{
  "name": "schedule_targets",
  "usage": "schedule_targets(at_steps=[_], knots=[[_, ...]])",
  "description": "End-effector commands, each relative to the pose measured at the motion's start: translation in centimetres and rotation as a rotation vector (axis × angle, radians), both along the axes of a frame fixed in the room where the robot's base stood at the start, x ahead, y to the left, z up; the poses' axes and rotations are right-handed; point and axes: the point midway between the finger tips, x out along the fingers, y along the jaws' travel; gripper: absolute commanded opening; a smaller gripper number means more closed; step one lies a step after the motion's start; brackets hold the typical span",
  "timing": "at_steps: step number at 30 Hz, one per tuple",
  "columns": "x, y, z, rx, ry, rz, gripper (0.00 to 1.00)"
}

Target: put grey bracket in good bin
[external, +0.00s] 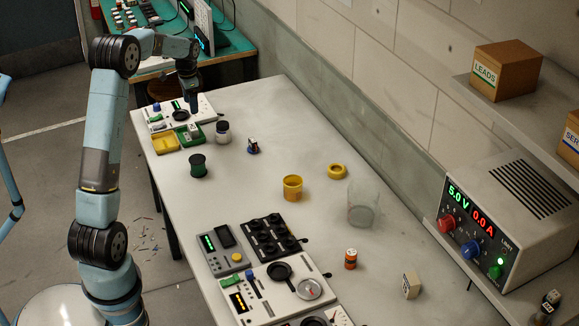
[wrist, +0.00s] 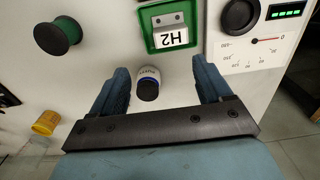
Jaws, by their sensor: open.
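A grey bracket (wrist: 168,20) with a white face marked H2 lies in a small green bin (wrist: 150,42). No wording on the bin is readable. In the external view the green bin (external: 180,139) is at the far end of the bench, with the pale bracket (external: 193,129) in it. My gripper (wrist: 160,66) is open and empty, pointing down. In the external view my gripper (external: 191,108) hangs above the far end, near the green bin. In the wrist view the bin and bracket lie beyond the fingertips, apart from them.
A dark-lidded jar (wrist: 148,84) shows between the fingers, below them. A green spool (external: 198,165) and a yellow bin (external: 165,143) stand near the green bin. A white panel with a dial (external: 176,105) lies behind. The middle of the bench is mostly clear.

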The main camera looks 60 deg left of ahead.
Motion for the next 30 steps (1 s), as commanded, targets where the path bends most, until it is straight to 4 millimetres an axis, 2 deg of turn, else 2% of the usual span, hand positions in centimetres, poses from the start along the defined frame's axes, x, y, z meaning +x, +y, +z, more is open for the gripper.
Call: schedule_targets(at_steps=[1,6,14,18,23,30], knots=[[0.7,-1.8,1.4,0.012,-0.010,-0.008,0.78],[2.2,-9.1,5.9,0.048,-0.047,-0.012,0.78],[2.1,-20.6,11.6,0.089,-0.119,-0.013,0.78],[0.7,-26.6,13.8,0.101,-0.162,-0.013,0.78],[-1.6,-32.8,15.6,0.108,-0.217,-0.013,0.78],[-6.5,-40.9,17.0,0.097,-0.302,-0.012,0.78]])
